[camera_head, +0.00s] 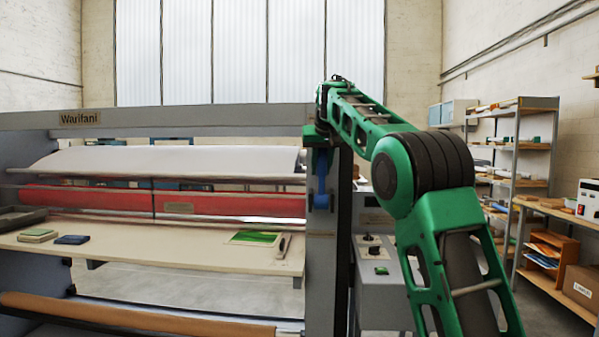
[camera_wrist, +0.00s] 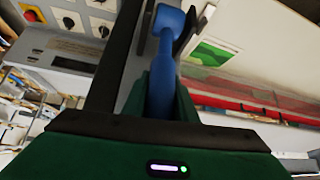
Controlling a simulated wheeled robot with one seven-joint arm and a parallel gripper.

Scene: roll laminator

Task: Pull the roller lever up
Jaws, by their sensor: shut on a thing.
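The blue roller lever (camera_head: 320,183) is on the side post of the laminator (camera_head: 90,120), right of the red roller (camera_head: 230,204). It stands roughly upright, with a wider blue end at the bottom and its upper part at my gripper (camera_head: 318,140). In the wrist view, the lever (camera_wrist: 168,50) runs between the dark green fingers of my gripper (camera_wrist: 164,95), which is shut on it. The gripper covers the lever's near end there.
A control panel (camera_wrist: 75,30) with knobs and a red button lies beside the post. The laminator's table (camera_head: 160,250) carries a green sheet (camera_head: 255,238) and small pads. Shelves (camera_head: 515,160) and a workbench (camera_head: 560,215) stand at the right.

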